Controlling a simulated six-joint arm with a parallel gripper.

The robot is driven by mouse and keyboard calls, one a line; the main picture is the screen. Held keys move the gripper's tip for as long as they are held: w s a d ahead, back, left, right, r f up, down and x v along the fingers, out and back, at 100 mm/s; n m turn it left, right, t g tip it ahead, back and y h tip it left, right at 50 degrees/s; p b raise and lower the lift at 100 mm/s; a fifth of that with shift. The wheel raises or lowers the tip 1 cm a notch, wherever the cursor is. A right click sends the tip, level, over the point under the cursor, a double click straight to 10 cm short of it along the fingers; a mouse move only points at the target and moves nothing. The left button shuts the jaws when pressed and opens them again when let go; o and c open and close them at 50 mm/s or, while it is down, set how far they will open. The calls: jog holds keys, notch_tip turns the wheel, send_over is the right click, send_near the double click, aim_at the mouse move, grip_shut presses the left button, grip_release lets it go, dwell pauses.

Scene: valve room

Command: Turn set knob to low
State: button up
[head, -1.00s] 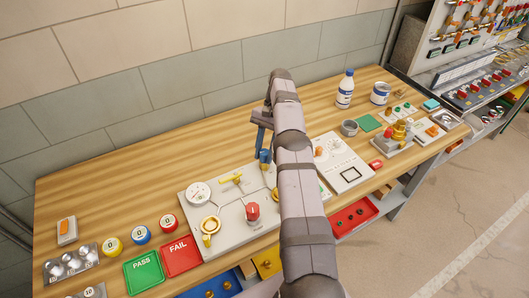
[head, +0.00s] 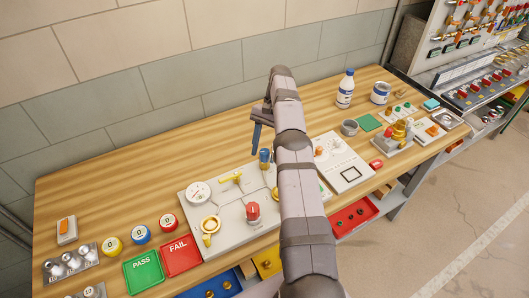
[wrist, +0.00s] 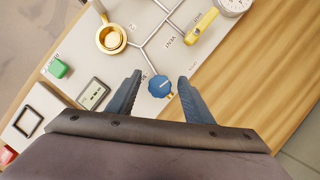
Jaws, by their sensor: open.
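The blue ribbed knob (wrist: 159,86) stands on the grey valve board (head: 228,228); a partly hidden label beside it begins with "S". In the head view the knob (head: 265,157) shows just left of my arm. My gripper (wrist: 160,78) is open. In the wrist view its two fingers stand on either side of the knob, with gaps on both sides. In the head view the gripper (head: 256,142) hangs over the back of the board, close to the knob. I cannot tell the fingertips' height over it. The knob's pointer setting is unclear.
A yellow handle (head: 232,178) marked VENT, a gauge (head: 198,193), a red knob (head: 252,211) and a gold valve (head: 209,226) sit on the same board. My arm hides part of it. Bare wood lies behind.

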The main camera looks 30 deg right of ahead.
notch_tip(320, 180, up, 9)
jog(key=p, duration=0.6)
jog(key=shift+r, duration=0.1)
jog(key=shift+w+a+f+b, duration=0.1)
jog(key=shift+a+f+b, duration=0.1)
jog(key=shift+f+b, duration=0.2)
notch_tip(320, 180, up, 4)
jog(key=w+a+r+t+b, duration=0.1)
jog(key=w+b, duration=0.2)
jog(key=b, duration=0.1)
jog(key=m+t+h+b, duration=0.1)
jog(key=m+h+b, duration=0.25)
jog(key=m, duration=0.55)
send_over(265, 151)
jog(key=f, duration=0.4)
jog(key=f+b, duration=0.1)
jog(key=f, duration=0.2)
jog(key=shift+s+a+f, duration=0.1)
jog(key=shift+s+a, duration=0.1)
jog(key=shift+s, duration=0.15)
jog(key=shift+w+d+m, duration=0.15)
jog(key=shift+w+m, duration=0.25)
jog(key=shift+m, duration=0.6)
